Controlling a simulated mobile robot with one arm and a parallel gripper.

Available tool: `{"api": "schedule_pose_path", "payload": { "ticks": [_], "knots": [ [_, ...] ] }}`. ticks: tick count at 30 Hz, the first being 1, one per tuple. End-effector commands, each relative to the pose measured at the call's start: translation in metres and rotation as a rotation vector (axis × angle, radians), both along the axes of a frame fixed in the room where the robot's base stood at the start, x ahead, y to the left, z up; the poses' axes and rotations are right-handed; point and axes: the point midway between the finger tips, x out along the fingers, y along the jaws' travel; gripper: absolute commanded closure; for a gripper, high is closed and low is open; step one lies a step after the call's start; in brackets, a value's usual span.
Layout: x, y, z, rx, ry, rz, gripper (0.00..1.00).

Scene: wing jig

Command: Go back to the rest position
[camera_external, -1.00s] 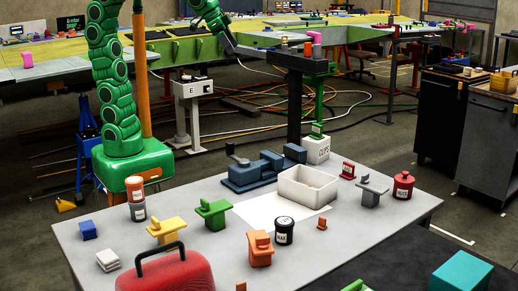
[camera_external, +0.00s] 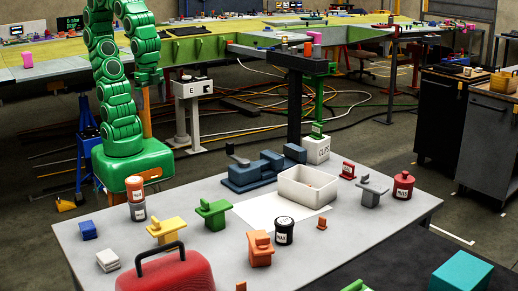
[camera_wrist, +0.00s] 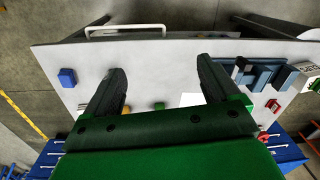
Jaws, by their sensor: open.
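My green arm (camera_external: 122,80) stands on its green base (camera_external: 133,165) at the left, behind the pale worktable (camera_external: 350,225). It rises, bends over at the top and hangs down on the right, close to its own column. In the wrist view my gripper (camera_wrist: 161,78) has two dark fingers spread wide apart, with nothing between them. The tabletop (camera_wrist: 150,62) lies beyond and below the fingers. In the external view I cannot make out the fingers clearly.
On the table are a white bin (camera_external: 308,187), a dark blue fixture (camera_external: 255,175), a red toolbox (camera_external: 165,270), a black-lidded jar (camera_external: 284,231), a red canister (camera_external: 403,186) and several coloured clamps. The long wing jig (camera_external: 205,48) runs behind. Dark cabinets (camera_external: 450,120) stand right.

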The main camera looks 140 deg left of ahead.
Motion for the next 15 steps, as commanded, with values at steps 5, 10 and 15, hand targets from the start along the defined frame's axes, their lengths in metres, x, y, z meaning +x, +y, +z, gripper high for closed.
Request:
{"api": "schedule_pose_path", "payload": {
  "ticks": [5, 10, 15],
  "knots": [
    [-0.044, -0.033, -0.028, -0.043, 0.091, -0.119, 0.11],
    [-0.062, -0.044, -0.038, -0.06, 0.128, -0.162, 0.11],
    [-0.062, -0.044, -0.038, -0.06, 0.128, -0.162, 0.11]
  ]
}}
